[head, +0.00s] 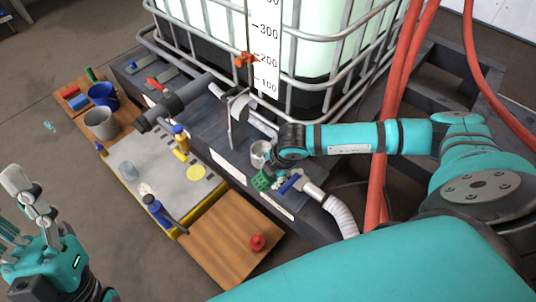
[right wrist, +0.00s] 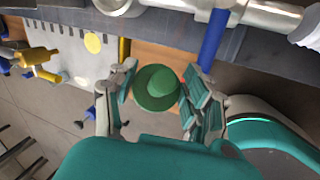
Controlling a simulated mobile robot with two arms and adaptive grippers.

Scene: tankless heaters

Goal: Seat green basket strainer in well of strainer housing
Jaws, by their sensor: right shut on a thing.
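The green basket strainer (right wrist: 157,88) sits between the fingers of my right gripper (right wrist: 160,92), which is shut on it. In the head view the green strainer (head: 262,181) shows at my right gripper (head: 270,176), near the dark bench edge. A pale open-topped cup (head: 260,152), which looks like the strainer housing, stands just behind the gripper; my arm partly hides it. A pale round rim (right wrist: 117,5) is cut off at the top of the right wrist view. The strainer is apart from it. My left gripper (head: 22,208) is open and empty at the lower left.
A blue valve handle (head: 290,184) and a grey hose (head: 342,215) lie right of the gripper. A wooden board (head: 225,240) bears a red knob (head: 257,243). A grey mat (head: 165,172) holds several tools. A caged tank (head: 300,45) stands behind. Red hoses (head: 392,100) hang at right.

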